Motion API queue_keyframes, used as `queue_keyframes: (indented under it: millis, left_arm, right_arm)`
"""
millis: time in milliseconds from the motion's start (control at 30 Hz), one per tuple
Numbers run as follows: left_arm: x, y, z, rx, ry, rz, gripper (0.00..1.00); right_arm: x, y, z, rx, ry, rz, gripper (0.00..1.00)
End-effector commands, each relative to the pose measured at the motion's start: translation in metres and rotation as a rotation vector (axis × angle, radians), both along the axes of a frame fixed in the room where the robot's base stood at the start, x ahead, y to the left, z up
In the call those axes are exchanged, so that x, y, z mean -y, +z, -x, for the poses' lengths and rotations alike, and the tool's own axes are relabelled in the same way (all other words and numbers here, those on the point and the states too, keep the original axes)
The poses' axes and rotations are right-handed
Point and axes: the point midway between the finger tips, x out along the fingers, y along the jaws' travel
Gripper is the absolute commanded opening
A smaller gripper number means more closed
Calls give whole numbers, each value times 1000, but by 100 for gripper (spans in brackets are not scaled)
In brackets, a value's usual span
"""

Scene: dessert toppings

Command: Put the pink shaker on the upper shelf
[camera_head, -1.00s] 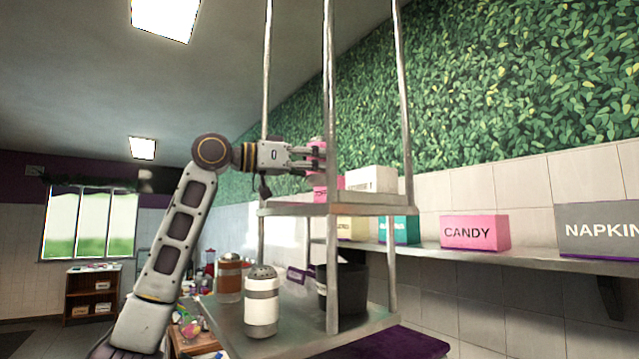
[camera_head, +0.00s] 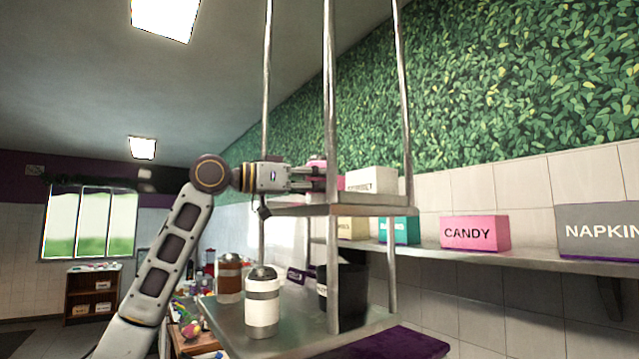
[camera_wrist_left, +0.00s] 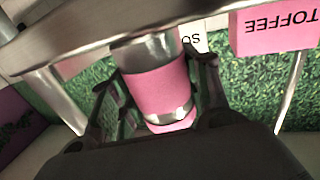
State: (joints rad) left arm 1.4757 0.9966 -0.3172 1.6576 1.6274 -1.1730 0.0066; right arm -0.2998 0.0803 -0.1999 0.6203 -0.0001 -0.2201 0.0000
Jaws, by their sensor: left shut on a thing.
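The pink shaker (camera_head: 318,164) is at the upper shelf (camera_head: 300,210) of the metal rack, mostly covered by my gripper in the head view. My left gripper (camera_head: 314,179) reaches in from the left at upper-shelf height and is shut on it. In the left wrist view the shaker (camera_wrist_left: 160,92) shows a pink band and silver metal parts between the two fingers. I cannot tell whether its base touches the shelf. My right gripper is not in view.
A white box (camera_head: 372,180) stands on the upper shelf; a pink toffee box (camera_wrist_left: 275,30) shows in the wrist view. Rack posts (camera_head: 329,100) rise close by. The lower shelf holds a white shaker (camera_head: 262,312), a brown-banded shaker (camera_head: 229,280) and a black bin (camera_head: 350,290).

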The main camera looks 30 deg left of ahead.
Motion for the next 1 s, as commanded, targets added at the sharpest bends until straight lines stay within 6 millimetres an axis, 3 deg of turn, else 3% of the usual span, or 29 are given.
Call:
queue_keyframes:
  millis: [467, 500, 667, 1000]
  left_arm:
    - [0, -4, 0, 0, 0, 0, 20]
    - [0, -4, 0, -1, 0, -1, 48]
    - [0, -4, 0, -1, 0, -1, 68]
    - [0, -3, 0, 0, 0, 0, 68]
  right_arm:
    - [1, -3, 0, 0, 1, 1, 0]
    - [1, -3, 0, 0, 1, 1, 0]
    - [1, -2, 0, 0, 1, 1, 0]
    - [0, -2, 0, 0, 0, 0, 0]
